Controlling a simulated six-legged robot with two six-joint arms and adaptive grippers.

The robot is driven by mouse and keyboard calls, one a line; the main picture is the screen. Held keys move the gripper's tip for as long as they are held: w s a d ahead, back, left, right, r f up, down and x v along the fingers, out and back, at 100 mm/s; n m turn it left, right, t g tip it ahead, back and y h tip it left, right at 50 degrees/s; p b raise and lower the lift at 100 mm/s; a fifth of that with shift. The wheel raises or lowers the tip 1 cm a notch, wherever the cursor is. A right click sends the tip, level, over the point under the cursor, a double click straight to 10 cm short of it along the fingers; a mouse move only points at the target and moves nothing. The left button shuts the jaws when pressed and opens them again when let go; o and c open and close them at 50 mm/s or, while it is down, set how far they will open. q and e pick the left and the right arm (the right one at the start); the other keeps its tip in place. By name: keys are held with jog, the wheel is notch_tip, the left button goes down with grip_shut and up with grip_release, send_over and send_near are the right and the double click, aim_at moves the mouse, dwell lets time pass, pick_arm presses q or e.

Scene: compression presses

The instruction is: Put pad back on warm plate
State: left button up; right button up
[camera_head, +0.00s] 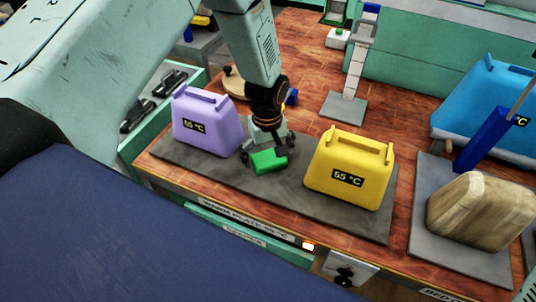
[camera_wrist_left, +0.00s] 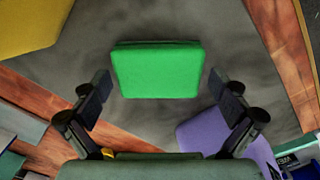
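A small green block (camera_head: 268,161), which may be the pad, is over the grey warm plate (camera_head: 285,190) between a purple canister-shaped object (camera_head: 207,120) and a yellow one (camera_head: 349,168). Both of these stand on the plate and show "55 °C". My left gripper (camera_head: 265,151) points down at the green block. In the left wrist view the fingers are spread, with the green block (camera_wrist_left: 158,70) ahead between the tips and gaps at both sides. I cannot tell whether the block rests on the plate. My right gripper is not in view.
A beige block (camera_head: 481,211) sits on a grey plate at the right, with a blue-handled tool beside it. A blue canister-shaped object (camera_head: 485,103) stands behind. A grey stand (camera_head: 350,85) is at the back. A green tray (camera_head: 160,110) is at the left. Bare wood lies behind the warm plate.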

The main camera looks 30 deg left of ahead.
aim_at(269, 159)
pick_arm(q)
jog(key=shift+d+r, duration=0.25)
jog(key=shift+d, duration=0.3)
jog(key=shift+a+r, duration=0.1)
jog(key=shift+r, duration=0.05)
notch_tip(269, 159, up, 12)
jog(key=shift+s+p, duration=0.2)
jog(key=shift+p, duration=0.25)
jog(key=shift+a, duration=0.15)
